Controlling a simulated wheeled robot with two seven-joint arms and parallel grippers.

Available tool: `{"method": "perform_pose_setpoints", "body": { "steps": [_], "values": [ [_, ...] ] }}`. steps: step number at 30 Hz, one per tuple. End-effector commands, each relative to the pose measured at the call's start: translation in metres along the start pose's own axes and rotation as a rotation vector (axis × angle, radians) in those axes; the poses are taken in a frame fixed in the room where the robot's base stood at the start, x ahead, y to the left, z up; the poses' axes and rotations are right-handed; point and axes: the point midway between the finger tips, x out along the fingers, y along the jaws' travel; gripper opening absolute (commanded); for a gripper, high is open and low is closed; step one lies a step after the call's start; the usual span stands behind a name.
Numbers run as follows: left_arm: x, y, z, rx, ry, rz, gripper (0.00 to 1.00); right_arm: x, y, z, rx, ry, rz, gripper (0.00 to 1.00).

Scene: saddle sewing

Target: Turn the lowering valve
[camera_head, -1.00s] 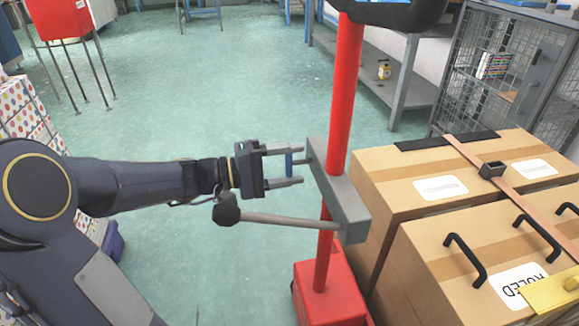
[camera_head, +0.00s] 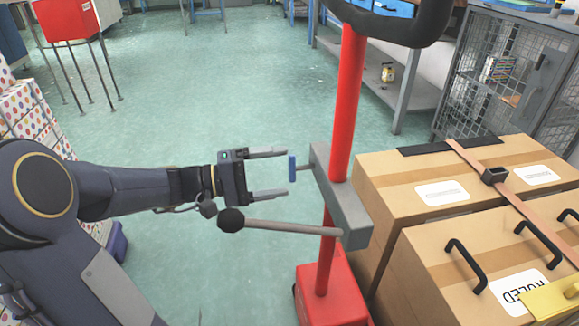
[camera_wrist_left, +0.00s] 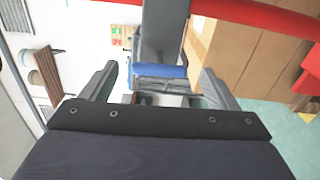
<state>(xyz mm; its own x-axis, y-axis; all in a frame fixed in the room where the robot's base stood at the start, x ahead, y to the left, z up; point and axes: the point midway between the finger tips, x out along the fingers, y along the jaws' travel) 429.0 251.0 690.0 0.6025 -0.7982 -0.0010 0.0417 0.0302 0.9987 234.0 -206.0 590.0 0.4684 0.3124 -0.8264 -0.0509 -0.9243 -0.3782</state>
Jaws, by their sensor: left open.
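The lowering valve (camera_head: 292,168) is a small blue handle on a short grey stem. It sticks out to the left from the grey block (camera_head: 341,195) on the red post (camera_head: 346,100). My left gripper (camera_head: 288,173) is open, with one finger above and one below the blue handle in the head view, and touches neither side that I can see. In the left wrist view the blue handle (camera_wrist_left: 158,71) lies crosswise between the two open fingertips. A grey lever with a black knob (camera_head: 231,220) extends left from the block, below the gripper. My right gripper is not in view.
Cardboard boxes (camera_head: 440,210) with black handles stand close to the right of the post. The post rises from a red base (camera_head: 330,295). A wire cage (camera_head: 510,75) and a grey shelf (camera_head: 395,85) stand behind.

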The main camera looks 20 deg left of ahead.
Motion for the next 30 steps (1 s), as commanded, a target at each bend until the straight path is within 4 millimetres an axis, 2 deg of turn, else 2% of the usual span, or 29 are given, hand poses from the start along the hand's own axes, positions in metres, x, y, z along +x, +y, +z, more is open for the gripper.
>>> {"method": "perform_pose_setpoints", "body": {
  "steps": [3, 9, 30],
  "values": [
    [-0.021, 0.002, -0.001, -0.003, 0.004, -0.001, 0.82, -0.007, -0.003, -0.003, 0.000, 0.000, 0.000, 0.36],
    [-0.038, 0.000, 0.000, -0.001, 0.002, 0.000, 0.82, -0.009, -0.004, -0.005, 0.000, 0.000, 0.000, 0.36],
    [-0.039, 0.000, 0.000, -0.001, 0.000, 0.000, 0.82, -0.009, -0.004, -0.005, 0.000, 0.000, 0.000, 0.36]
  ]
}}
